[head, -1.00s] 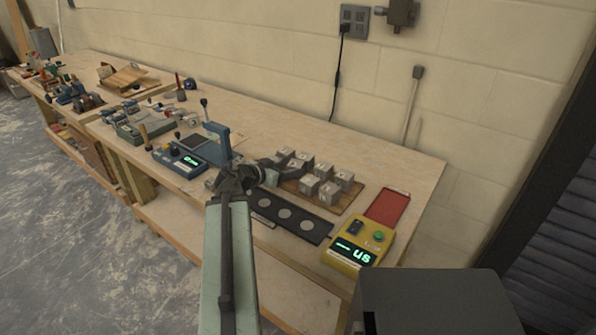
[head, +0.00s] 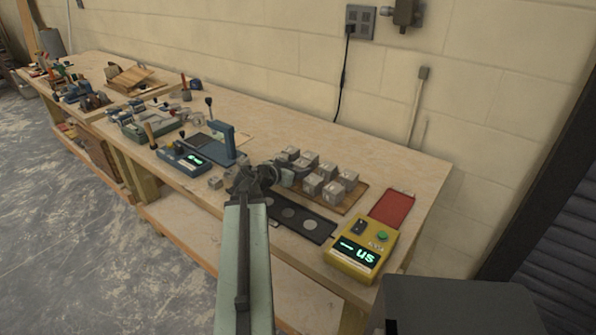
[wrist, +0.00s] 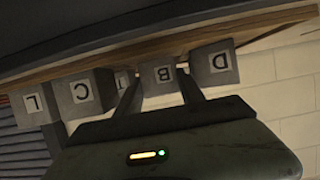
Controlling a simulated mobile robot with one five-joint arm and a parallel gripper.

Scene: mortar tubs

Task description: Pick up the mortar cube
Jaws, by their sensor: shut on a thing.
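Several grey mortar cubes (head: 329,172) with white letter labels stand on a wooden board (head: 352,205) on the bench. My gripper (head: 278,173) is at the left side of this group, low over the board. In the wrist view, which is upside down, my gripper (wrist: 160,75) has a finger on each side of the cube marked B (wrist: 163,82) and is shut on it. Cube D (wrist: 212,66) is to its right; cubes C (wrist: 82,93) and L (wrist: 36,105) are to its left. Another cube is mostly hidden behind a finger. I cannot tell whether cube B is clear of the board.
A black strip with round discs (head: 313,228) lies in front of the board. A yellow device (head: 362,250) and a red tray (head: 392,207) are to the right. A wall stands behind.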

